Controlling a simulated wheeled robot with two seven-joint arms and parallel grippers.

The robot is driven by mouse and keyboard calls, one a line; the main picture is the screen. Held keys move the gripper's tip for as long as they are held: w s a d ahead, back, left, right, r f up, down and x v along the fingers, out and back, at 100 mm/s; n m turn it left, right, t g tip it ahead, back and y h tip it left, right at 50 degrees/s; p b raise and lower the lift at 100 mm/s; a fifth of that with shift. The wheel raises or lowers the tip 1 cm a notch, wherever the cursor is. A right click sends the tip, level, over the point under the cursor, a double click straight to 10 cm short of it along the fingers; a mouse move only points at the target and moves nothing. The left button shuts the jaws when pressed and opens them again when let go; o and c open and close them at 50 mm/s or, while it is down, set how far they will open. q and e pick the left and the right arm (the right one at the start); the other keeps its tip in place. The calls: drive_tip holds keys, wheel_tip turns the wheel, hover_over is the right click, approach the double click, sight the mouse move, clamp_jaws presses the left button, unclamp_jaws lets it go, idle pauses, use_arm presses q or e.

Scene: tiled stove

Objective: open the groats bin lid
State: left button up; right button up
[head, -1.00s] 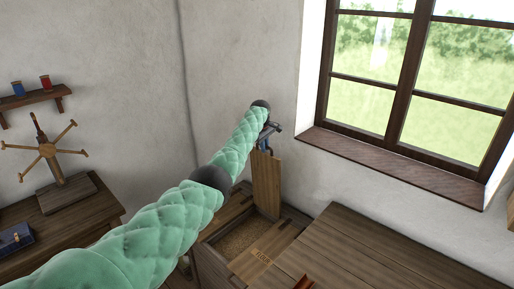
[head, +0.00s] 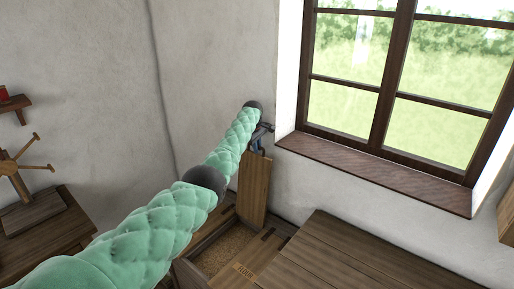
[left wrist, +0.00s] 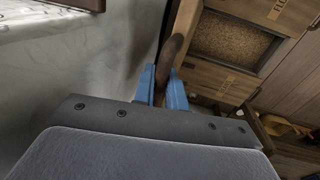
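The groats bin lid (head: 254,190) is a wooden board standing raised, close to upright, at the back of the bin. Below it the bin's opening shows brownish grain (head: 221,250), which also shows in the left wrist view (left wrist: 232,40). My left gripper (head: 260,144) is at the lid's top edge, partly hidden by my green-sleeved arm. In the left wrist view its blue fingers (left wrist: 163,90) are closed around a brown wooden handle (left wrist: 170,58). My right gripper is not in view.
A neighbouring lid with a flour label (head: 243,271) lies shut in front of the opening. A wooden tabletop (head: 340,262) is at the right. The window sill (head: 380,172) and wall are close behind the lid. A side table (head: 45,232) stands at the left.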

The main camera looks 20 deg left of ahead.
use_arm(q)
drive_tip(key=o, duration=0.3)
drive_tip(key=shift+f, duration=0.15)
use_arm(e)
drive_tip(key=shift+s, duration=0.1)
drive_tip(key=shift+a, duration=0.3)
use_arm(q)
drive_tip(key=shift+r, duration=0.2)
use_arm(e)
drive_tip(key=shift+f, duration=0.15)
